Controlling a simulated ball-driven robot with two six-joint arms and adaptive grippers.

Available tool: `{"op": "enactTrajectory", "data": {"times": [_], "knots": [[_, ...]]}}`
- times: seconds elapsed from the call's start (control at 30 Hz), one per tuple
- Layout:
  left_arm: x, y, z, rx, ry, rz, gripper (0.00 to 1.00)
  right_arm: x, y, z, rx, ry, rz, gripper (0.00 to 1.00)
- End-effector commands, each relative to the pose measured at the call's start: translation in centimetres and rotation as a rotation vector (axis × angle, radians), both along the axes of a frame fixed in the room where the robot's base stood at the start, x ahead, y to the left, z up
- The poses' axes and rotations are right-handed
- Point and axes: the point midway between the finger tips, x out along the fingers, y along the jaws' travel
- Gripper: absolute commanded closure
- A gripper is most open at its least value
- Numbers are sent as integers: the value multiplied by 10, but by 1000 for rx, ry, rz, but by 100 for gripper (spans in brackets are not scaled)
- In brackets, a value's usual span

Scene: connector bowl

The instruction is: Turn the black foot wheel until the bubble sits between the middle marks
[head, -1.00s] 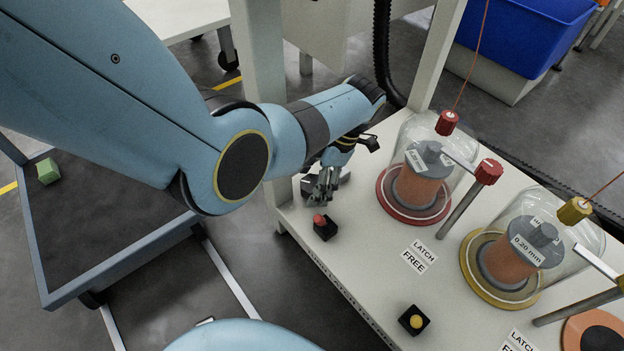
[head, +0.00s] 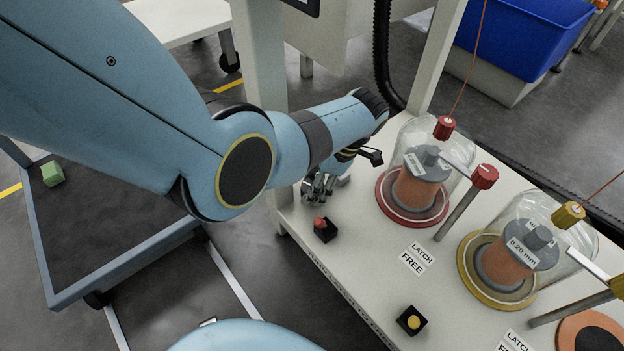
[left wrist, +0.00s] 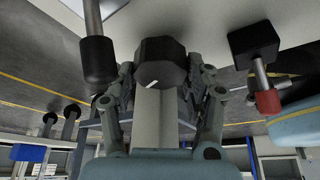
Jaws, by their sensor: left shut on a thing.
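The black foot wheel (left wrist: 162,62) is a faceted black knob with a short white mark, at the centre top of the left wrist view. My left gripper (left wrist: 160,82) has a finger on each side of the wheel and is shut on it. In the head view my left gripper (head: 318,187) is at the near left corner of the bench, low beside its edge. The wheel cannot be made out there. The bubble and its marks do not show in either view. My right gripper is not in view.
A black block with a red button (head: 326,229) stands close to my left gripper; a yellow-button block (head: 412,320) is nearer. Glass domes over a red base (head: 412,216) and a yellow base (head: 468,270) stand on the white bench (head: 368,262). A cart (head: 150,262) is left.

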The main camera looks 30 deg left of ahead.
Motion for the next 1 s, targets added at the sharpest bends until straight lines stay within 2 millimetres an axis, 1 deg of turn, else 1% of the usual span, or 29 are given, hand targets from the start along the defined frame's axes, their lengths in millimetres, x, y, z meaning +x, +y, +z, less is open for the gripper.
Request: {"op": "enactTrajectory", "data": {"times": [0.03, 0.3, 0.6, 0.8, 1.0], "knots": [[0, -2, 3, -3, -1, -39, 81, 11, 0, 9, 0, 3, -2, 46], [0, -2, 3, -2, -2, -274, 81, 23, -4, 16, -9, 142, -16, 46], [-1, -2, 2, -2, -1, -477, 81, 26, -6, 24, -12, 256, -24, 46], [-1, -2, 1, -2, 0, -556, 81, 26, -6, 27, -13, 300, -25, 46], [-1, -2, 0, -2, 1, -589, 81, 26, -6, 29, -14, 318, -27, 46]]}}
